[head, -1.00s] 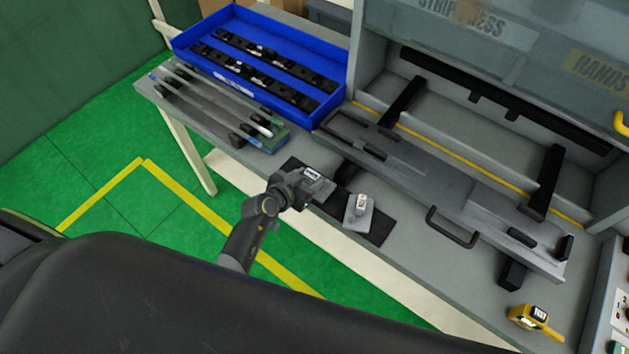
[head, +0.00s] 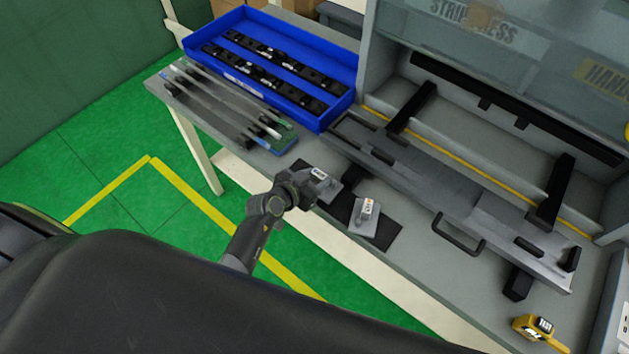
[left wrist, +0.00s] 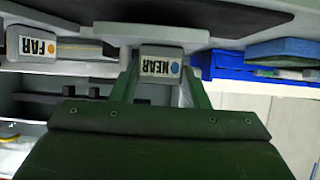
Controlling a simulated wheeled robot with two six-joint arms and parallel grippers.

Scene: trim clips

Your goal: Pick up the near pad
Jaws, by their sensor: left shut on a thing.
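The near pad (left wrist: 161,67) is a grey block on a flat base plate, with a white "NEAR" label and blue dot. It also shows in the head view (head: 330,189), partly behind my gripper. My left gripper (head: 318,182) is shut on its block; in the left wrist view the fingers (left wrist: 160,85) are on both sides of it. The pad seems held slightly above the black mat (head: 385,236), but the gap is hard to judge. The far pad (head: 364,217), labelled "FAR" with an orange dot (left wrist: 38,46), rests on the mat to the right. My right gripper is not visible.
A blue bin (head: 262,93) with black clip strips stands at the back left. Long trim strips (head: 222,100) lie in front of it. A grey fixture with a black handle (head: 458,236) is to the right. A yellow device (head: 533,328) is at bottom right.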

